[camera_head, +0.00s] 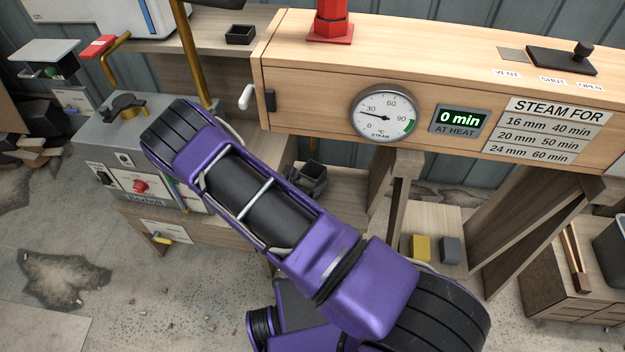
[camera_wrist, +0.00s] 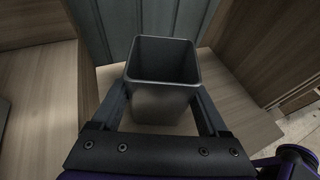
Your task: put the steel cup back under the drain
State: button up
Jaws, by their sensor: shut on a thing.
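The steel cup (camera_wrist: 165,62) is a grey, square, open-topped cup in the middle of the wrist view. My gripper (camera_wrist: 160,104) has one finger on each side of it and is shut on it. The cup is upright and looks empty. A pale wooden surface lies beneath it; I cannot tell whether its base touches that. In the head view a small dark cup shape (camera_head: 314,171) shows low beside my arm, under the steam box, and seems to be the same cup. My arm hides part of that area. The drain is not clearly visible.
The wooden steam box (camera_head: 325,90) with its dial (camera_head: 384,113) runs above. Wooden trestle legs (camera_head: 395,205) stand to the right. A grey boiler (camera_head: 140,150) stands left. Yellow (camera_head: 421,246) and grey (camera_head: 450,250) blocks sit on a low board. Wood panels flank the cup.

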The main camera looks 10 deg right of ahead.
jog(key=shift+f, duration=0.15)
jog(key=o, duration=1.6)
jog(key=shift+c, duration=0.2)
jog(key=shift+s+a+r, duration=0.1)
jog(key=shift+a+r, duration=0.05)
jog(key=shift+r, duration=0.15)
jog(key=p+v, duration=0.1)
jog(key=v, duration=1)
jog(key=shift+s+a+p, duration=0.25)
jog(key=shift+s+p, duration=0.05)
jog(key=shift+p, duration=0.05)
